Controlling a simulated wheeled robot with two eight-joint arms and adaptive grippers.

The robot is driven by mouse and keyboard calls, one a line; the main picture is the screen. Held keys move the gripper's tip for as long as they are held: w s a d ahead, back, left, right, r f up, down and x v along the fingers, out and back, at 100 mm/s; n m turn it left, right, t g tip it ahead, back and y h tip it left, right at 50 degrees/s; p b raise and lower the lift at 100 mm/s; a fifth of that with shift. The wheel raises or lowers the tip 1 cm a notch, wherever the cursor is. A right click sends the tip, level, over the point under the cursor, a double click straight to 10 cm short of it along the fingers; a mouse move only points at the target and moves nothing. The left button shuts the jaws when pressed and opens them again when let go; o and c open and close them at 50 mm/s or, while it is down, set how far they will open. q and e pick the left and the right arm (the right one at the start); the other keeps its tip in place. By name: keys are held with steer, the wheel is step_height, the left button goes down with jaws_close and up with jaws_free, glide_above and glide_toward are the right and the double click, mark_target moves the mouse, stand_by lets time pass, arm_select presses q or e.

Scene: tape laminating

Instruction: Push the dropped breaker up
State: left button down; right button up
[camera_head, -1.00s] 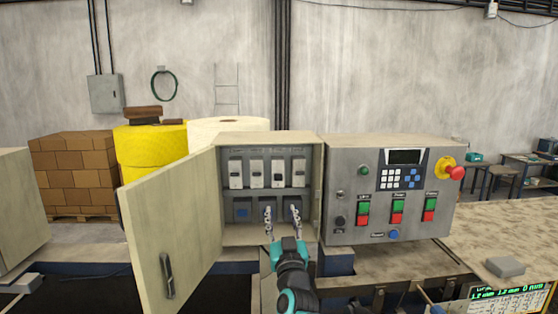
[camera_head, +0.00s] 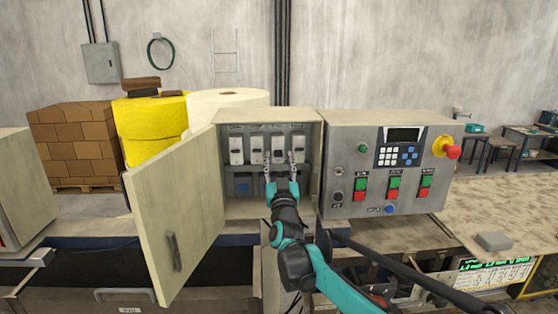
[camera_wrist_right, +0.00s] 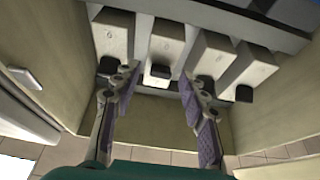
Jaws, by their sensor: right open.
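The open electrical cabinet (camera_head: 316,190) holds a row of several white breakers (camera_head: 237,150), each with a small black lever. I cannot tell for sure which breaker is dropped. My right gripper (camera_head: 279,164) is open and empty in front of the third and fourth breakers from the left, its fingers pointing up. In the right wrist view, the breakers (camera_wrist_right: 165,43) run across the top and the gripper's fingers (camera_wrist_right: 160,90) are spread, with a black lever (camera_wrist_right: 160,71) showing between them. Whether the fingers touch a breaker is unclear. My left gripper is not in view.
The cabinet door (camera_head: 178,215) stands open to the left. A control panel (camera_head: 340,130) with buttons and a red emergency knob (camera_head: 453,152) is close on the right. Sockets with blue parts (camera_head: 243,187) sit below the breakers. The cabinet walls leave little side room.

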jaws_close()
steer(key=shift+s+r+g+p, duration=0.1)
steer(key=shift+r+g+p, duration=0.35)
steer(key=shift+g+p, duration=0.25)
steer(key=shift+r+g+p, duration=0.35)
steer(key=shift+g+p, duration=0.75)
steer(key=shift+g, duration=0.1)
jaws_free()
steer(key=shift+s, duration=0.1)
